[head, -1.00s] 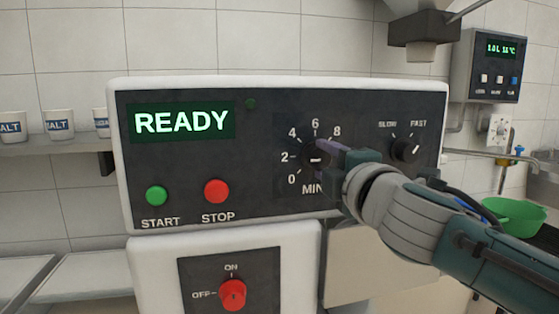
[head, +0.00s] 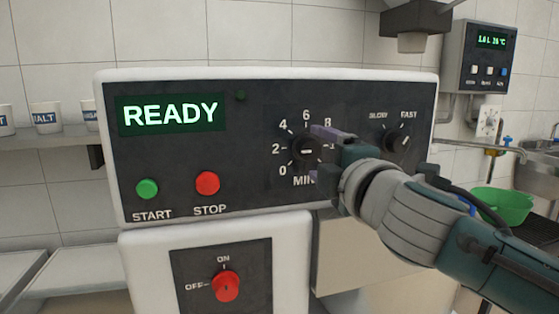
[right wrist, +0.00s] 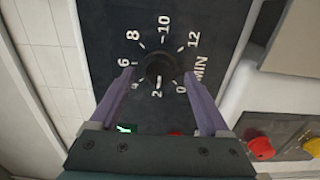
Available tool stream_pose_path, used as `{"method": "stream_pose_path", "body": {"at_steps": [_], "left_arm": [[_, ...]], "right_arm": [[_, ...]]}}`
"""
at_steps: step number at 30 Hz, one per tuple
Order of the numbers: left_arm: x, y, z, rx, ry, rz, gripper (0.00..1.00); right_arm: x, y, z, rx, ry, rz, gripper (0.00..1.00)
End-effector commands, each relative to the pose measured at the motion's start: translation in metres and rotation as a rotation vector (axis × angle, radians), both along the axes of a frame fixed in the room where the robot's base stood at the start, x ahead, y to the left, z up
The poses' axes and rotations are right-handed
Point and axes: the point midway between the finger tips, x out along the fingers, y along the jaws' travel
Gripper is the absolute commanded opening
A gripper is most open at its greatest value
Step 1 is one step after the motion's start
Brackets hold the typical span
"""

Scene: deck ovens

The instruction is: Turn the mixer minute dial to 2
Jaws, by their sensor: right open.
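The minute dial (head: 304,150) is a round black knob on the mixer's dark panel, ringed by white numbers above the word MIN. It also shows in the right wrist view (right wrist: 160,68), with numbers from 0 to 12 around it. My right gripper (head: 318,148) is open in front of the dial and hides part of the scale's right side in the head view. In the right wrist view its two purple fingers (right wrist: 160,78) stand on either side of the knob; contact cannot be told. My left gripper is not in view.
The READY display (head: 171,114), green START button (head: 147,189) and red STOP button (head: 207,183) are left of the dial. The speed knob (head: 397,142) is close right of my gripper. A red ON/OFF switch (head: 226,286) sits below.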

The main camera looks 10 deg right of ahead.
Motion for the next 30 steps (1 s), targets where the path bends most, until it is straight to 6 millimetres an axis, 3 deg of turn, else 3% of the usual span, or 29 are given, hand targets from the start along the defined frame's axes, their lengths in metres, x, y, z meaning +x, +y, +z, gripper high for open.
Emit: {"method": "stream_pose_path", "body": {"at_steps": [12, 18, 26, 30], "left_arm": [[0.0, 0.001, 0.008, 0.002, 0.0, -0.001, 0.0], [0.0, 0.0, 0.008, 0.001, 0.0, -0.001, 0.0], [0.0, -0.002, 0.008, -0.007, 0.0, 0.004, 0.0], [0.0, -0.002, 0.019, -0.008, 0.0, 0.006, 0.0]], "right_arm": [[-0.07, -0.003, -0.001, 0.001, 0.002, 0.001, 0.8], [-0.082, -0.003, 0.0, -0.001, 0.0, -0.001, 0.8], [-0.082, -0.003, 0.001, 0.001, 0.0, -0.001, 0.8], [-0.094, -0.012, -0.002, 0.113, 0.063, -0.06, 0.8]]}}
